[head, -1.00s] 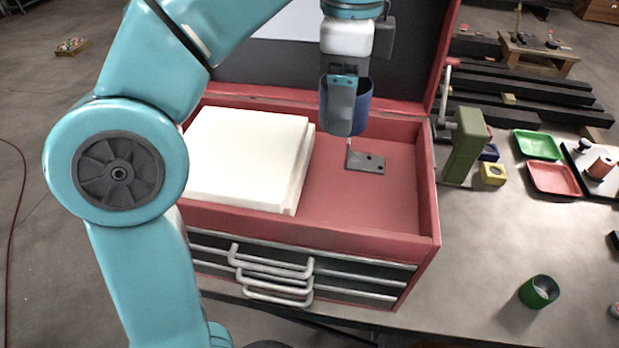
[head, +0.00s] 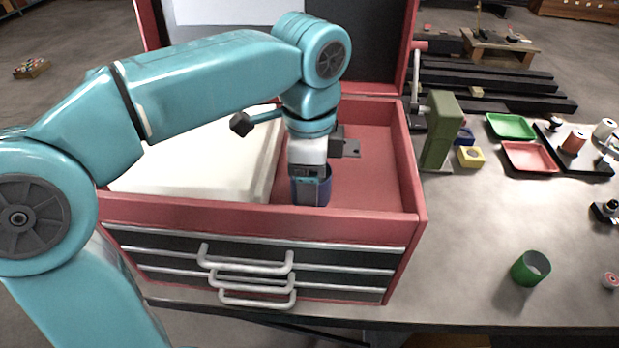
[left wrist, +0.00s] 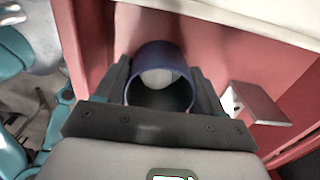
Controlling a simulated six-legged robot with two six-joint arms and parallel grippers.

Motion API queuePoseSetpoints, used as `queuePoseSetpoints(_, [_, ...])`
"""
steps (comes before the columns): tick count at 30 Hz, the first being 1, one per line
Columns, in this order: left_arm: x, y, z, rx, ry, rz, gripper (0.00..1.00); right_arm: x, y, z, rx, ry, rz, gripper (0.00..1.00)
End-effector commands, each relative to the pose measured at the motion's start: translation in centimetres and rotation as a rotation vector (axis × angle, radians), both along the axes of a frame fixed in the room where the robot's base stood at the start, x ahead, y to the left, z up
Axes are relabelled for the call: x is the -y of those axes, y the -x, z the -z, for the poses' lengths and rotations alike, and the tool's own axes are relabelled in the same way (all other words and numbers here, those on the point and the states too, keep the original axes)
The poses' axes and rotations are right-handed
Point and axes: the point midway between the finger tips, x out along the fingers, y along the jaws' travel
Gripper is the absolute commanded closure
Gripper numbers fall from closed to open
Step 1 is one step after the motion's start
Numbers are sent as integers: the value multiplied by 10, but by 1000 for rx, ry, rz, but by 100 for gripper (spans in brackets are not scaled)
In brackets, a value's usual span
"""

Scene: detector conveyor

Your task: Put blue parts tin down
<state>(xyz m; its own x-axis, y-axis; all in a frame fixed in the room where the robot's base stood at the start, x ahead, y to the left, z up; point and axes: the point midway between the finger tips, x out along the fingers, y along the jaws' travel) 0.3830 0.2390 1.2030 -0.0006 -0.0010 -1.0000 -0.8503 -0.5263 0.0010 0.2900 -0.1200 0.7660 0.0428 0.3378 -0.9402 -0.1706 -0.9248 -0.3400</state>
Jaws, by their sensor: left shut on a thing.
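The blue parts tin (head: 325,187) is in my left gripper (head: 309,190), inside the red toolbox's top compartment near its front wall. In the left wrist view the tin (left wrist: 163,62) stands between the two fingers (left wrist: 162,92), which are shut on it, and its round open mouth faces the camera. Something pale shows inside it. I cannot tell whether the tin's base touches the red floor. My right gripper is not in view.
The red toolbox (head: 408,180) has a white block (head: 200,165) on its left side and a grey bracket (head: 351,147) behind the tin. A green tin (head: 531,268), a green upright block (head: 441,130) and shallow trays (head: 529,157) stand on the bench to the right.

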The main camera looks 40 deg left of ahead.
Motion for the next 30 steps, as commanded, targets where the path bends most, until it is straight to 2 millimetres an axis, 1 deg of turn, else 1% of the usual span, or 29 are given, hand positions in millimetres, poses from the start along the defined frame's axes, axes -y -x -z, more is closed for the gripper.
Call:
queuePoseSetpoints(5, [0,0,-1,1,0,0,63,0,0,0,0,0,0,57])
queuePoseSetpoints(8, [0,0,2,1,0,0,63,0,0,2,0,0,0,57])
queuePoseSetpoints(9, [0,0,3,1,0,0,28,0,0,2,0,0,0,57])
queuePoseSetpoints(11, [0,0,2,1,0,0,9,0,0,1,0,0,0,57])
queuePoseSetpoints(12, [0,0,2,1,0,0,6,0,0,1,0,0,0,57])
queuePoseSetpoints(19, [0,0,1,1,0,0,6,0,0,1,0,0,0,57])
queuePoseSetpoints(23, [0,-1,-7,4,0,0,6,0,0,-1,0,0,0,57])
queuePoseSetpoints(26, [1,-1,-24,6,1,1,6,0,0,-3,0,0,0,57])
queuePoseSetpoints(30, [1,-1,-59,6,1,1,6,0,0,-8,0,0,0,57])
